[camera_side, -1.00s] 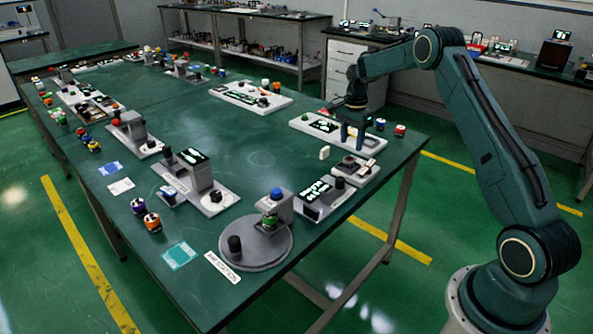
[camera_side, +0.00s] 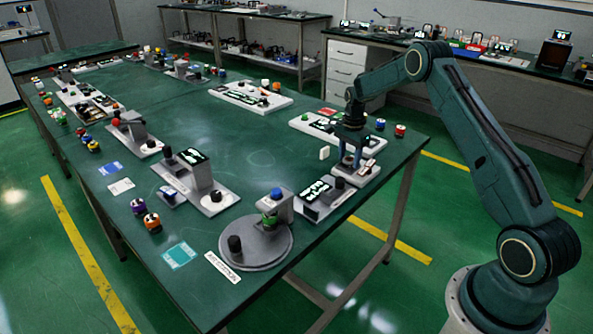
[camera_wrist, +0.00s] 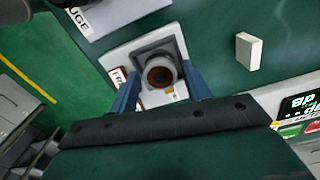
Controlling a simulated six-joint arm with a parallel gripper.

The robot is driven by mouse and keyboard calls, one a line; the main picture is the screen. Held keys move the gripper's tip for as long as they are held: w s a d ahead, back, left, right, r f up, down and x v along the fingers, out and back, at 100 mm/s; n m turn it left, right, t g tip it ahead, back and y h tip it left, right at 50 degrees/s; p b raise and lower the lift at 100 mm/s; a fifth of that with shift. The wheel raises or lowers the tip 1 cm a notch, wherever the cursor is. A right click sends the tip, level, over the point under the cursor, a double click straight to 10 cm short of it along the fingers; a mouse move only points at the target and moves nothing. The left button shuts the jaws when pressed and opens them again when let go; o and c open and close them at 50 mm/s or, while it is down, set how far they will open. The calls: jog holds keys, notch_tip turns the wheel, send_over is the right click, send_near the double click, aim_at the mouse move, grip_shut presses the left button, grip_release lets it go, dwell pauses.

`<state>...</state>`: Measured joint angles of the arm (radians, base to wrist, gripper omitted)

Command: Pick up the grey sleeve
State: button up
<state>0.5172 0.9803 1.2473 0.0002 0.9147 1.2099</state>
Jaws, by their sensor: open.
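A round grey sleeve (camera_wrist: 161,72) with a brownish inside shows in the wrist view. It stands upright in a square dark-grey seat on a small white fixture (camera_wrist: 118,58). My gripper (camera_side: 350,162) is directly above this fixture in the side view. In the wrist view its two blue fingers stand apart, one on each side of the sleeve, with visible gaps, so it is open and empty. In the side view the fingers largely hide the sleeve. How far the fingertips reach down beside it is hard to tell.
A small white block (camera_side: 324,153) stands on the green table close to the fixture. A white panel with a display (camera_side: 318,195) sits just in front, and another white board (camera_side: 338,130) lies behind. The table's right edge is near. The table middle is clear.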

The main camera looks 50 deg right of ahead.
aim_at(349, 159)
jog(key=shift+c, duration=0.2)
dwell(0.3)
jog(key=c, duration=0.7)
jog(key=shift+c, duration=0.2)
notch_tip(349, 159, up, 20)
dwell(0.3)
dwell(0.5)
